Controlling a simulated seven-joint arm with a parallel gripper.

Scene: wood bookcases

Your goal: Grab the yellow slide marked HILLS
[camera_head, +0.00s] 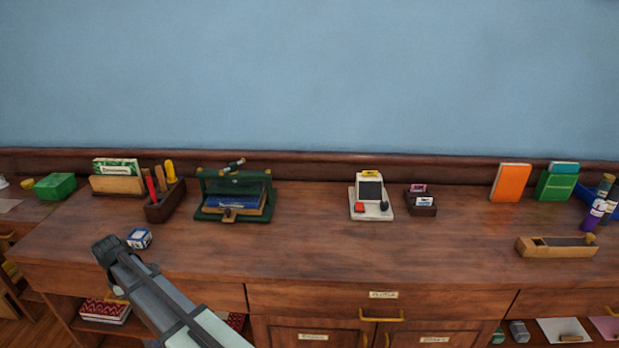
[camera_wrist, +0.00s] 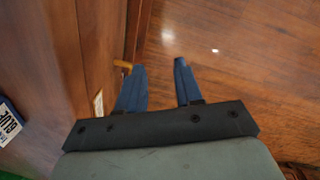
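A small yellow piece (camera_head: 370,174) sits at the top of a white slide viewer (camera_head: 377,211) with a dark screen, right of centre on the desk. Its lettering is too small to read. A dark box (camera_head: 428,211) just right of the viewer holds a pink slide (camera_head: 418,188) and a whitish slide (camera_head: 425,201). My gripper (camera_head: 104,246) is at the desk's front left, far from the viewer. In the wrist view my gripper (camera_wrist: 159,65) has its two blue fingers apart with nothing between them. No slide shows in the wrist view.
A blue-and-white box (camera_head: 139,238) stands close beside my gripper; its lettered side shows in the wrist view (camera_wrist: 9,122). A green press (camera_head: 205,214) and a tool holder (camera_head: 166,203) stand behind. A wooden plane (camera_head: 556,247) lies at right. The desk's front middle is clear.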

